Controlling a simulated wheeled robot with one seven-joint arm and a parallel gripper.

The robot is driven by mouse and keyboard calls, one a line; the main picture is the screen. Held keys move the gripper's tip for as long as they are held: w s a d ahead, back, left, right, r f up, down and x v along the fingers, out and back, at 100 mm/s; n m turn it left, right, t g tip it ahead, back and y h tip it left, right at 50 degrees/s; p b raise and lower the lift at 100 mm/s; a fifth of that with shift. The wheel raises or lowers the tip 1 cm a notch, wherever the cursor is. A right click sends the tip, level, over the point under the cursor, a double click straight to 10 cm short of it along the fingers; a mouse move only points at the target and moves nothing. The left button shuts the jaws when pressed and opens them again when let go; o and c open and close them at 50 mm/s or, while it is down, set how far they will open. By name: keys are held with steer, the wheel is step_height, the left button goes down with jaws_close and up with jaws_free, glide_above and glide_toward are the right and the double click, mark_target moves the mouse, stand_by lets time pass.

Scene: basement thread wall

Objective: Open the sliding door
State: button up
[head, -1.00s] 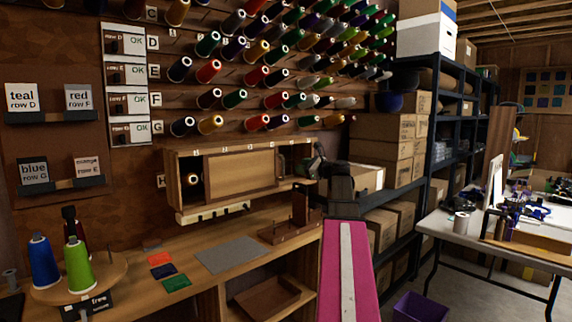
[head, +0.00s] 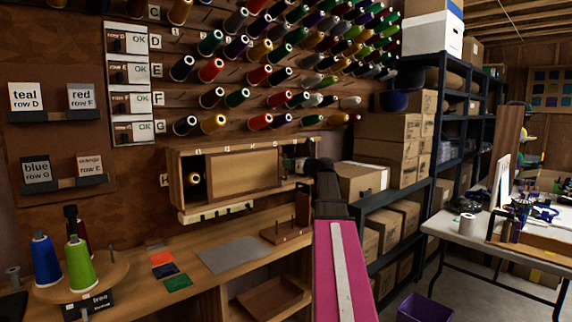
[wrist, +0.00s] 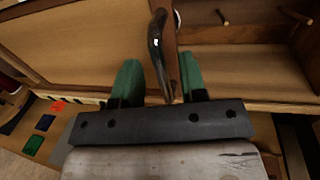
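The sliding door (head: 243,173) is a plain wooden panel in the front of a long wooden wall cabinet (head: 186,212). Left of it is an open section with a dark spool (head: 194,180) inside. In the wrist view the door (wrist: 85,35) fills the upper left, with a dark curved handle (wrist: 156,48) near its right edge. My gripper (wrist: 159,70) is open, its green fingers on either side of the handle, with visible gaps. In the head view my gripper (head: 300,165) is at the cabinet's right end, partly hidden by my arm.
Below the cabinet is a wooden workbench with a grey mat (head: 230,254), coloured swatches and thread cones at left. Spools on pegs cover the wall above. Pegs (wrist: 223,17) show in the open section right of the handle. Boxes on shelving (head: 365,180) stand right of my arm.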

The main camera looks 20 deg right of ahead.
steer(key=shift+x, duration=1.25)
jaws_close()
steer(key=w+d, duration=0.4)
steer(key=d, duration=0.6)
steer(key=w+d, duration=0.3)
steer(key=d, duration=0.8)
steer(key=shift+w+d, duration=0.25)
steer(key=shift+w, duration=0.15)
jaws_free()
steer(key=v, duration=1.1)
